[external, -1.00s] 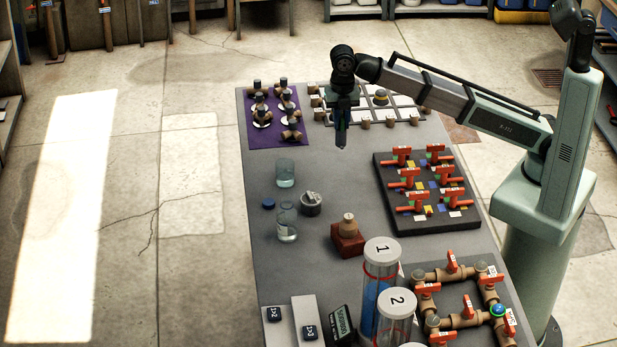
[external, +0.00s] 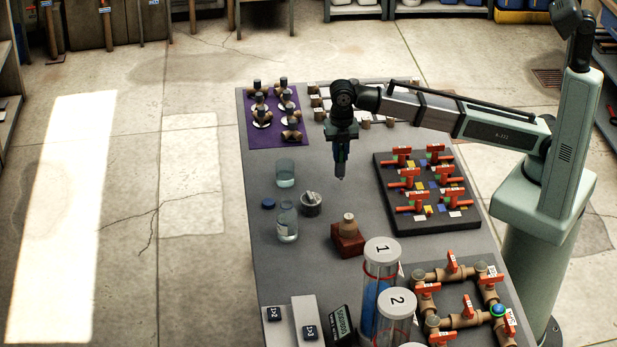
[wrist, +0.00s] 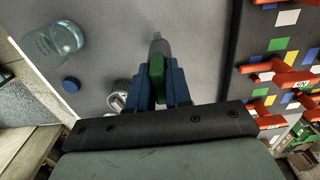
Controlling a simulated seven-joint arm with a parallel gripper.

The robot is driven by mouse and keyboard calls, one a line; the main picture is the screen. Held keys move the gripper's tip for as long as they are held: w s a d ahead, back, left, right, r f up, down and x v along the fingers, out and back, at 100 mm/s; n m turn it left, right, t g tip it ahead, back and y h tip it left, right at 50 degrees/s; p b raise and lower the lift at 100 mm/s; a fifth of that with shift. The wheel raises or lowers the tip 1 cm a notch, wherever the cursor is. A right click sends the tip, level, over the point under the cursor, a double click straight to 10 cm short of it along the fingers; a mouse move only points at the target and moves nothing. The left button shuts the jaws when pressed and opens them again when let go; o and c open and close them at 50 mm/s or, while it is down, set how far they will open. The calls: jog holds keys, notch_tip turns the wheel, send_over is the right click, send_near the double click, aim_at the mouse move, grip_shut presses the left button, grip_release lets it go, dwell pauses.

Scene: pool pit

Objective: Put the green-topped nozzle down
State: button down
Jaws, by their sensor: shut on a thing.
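My gripper (external: 340,165) is above the middle of the grey table (external: 262,225), pointing down. In the wrist view its blue fingers (wrist: 158,90) are shut on the green-topped nozzle (wrist: 157,68). The green part sits between the fingers and a grey tip extends beyond them. In the external view the nozzle is small and mostly hidden by the fingers, with its tip apart from the tabletop.
A black board with red valves (external: 428,225) stands right of the gripper. Bare table lies below the gripper.

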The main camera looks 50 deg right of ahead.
aim_at(340, 162)
jog(key=shift+f, duration=1.85)
jog(key=shift+f, duration=0.1)
jog(key=c, duration=1.1)
grip_release()
jog(key=shift+o, duration=0.2)
notch_tip(340, 162, up, 12)
jog(key=shift+r, duration=0.15)
